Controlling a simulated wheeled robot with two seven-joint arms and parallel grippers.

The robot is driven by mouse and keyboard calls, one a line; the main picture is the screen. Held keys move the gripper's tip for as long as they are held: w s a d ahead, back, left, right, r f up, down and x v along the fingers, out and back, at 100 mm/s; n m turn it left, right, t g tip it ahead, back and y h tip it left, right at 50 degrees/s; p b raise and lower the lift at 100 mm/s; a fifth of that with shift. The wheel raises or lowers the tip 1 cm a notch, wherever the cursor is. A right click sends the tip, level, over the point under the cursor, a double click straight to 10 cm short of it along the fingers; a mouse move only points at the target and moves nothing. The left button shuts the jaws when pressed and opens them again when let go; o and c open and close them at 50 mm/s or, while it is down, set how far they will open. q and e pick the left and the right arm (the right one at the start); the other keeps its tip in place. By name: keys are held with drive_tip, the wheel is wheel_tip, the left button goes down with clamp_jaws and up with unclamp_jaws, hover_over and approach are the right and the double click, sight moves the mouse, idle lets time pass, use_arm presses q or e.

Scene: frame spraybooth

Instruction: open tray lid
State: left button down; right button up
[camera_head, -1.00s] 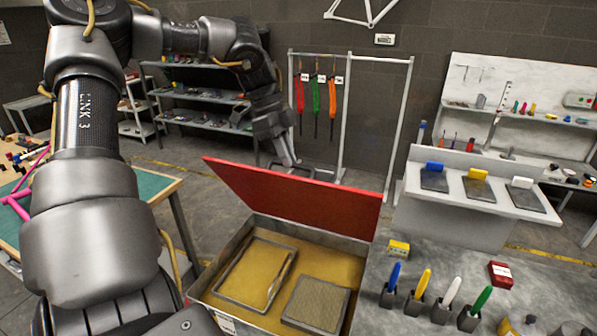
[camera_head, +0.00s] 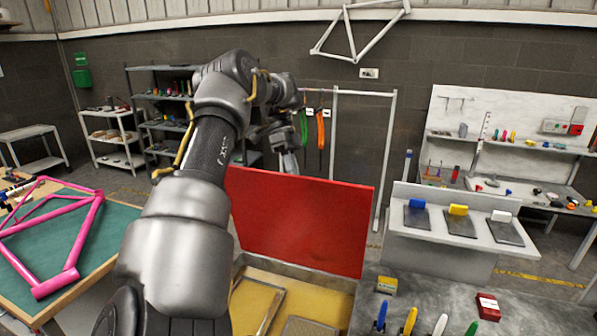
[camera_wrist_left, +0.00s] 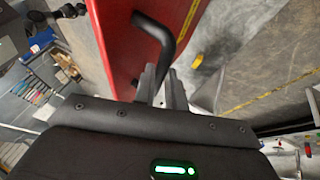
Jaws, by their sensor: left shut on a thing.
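The red tray lid (camera_head: 300,222) stands nearly upright at the back of the tray (camera_head: 335,282), hinged open. The tray's yellow inside shows below it, with grey-framed panels partly cut off by the bottom edge. My left gripper (camera_head: 288,160) is behind the lid's top edge, partly hidden by my arm. In the left wrist view the lid (camera_wrist_left: 118,40) runs down the middle, with a black bent handle (camera_wrist_left: 160,32) on it. My left gripper (camera_wrist_left: 168,88) is shut on the handle. My right gripper is not in view.
A green-topped table (camera_head: 50,240) with a pink bike frame (camera_head: 62,232) stands at the left. A grey bench with coloured pens and a red box (camera_head: 488,306) is at the right. A stand with three pads (camera_head: 465,230) is behind it.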

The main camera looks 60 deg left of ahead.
use_arm(q)
drive_tip(key=shift+s+f, duration=0.15)
drive_tip(key=shift+f, duration=0.3)
drive_tip(key=c, duration=1.7)
unclamp_jaws()
drive_tip(key=shift+a, duration=0.15)
drive_tip(key=shift+o, duration=1.2)
drive_tip(key=shift+w+a+f, duration=0.15)
drive_tip(key=shift+w+a, duration=0.1)
drive_tip(key=shift+w, duration=0.1)
drive_tip(key=v, duration=1.1)
drive_tip(key=shift+w, duration=0.1)
drive_tip(key=shift+w+d, duration=0.1)
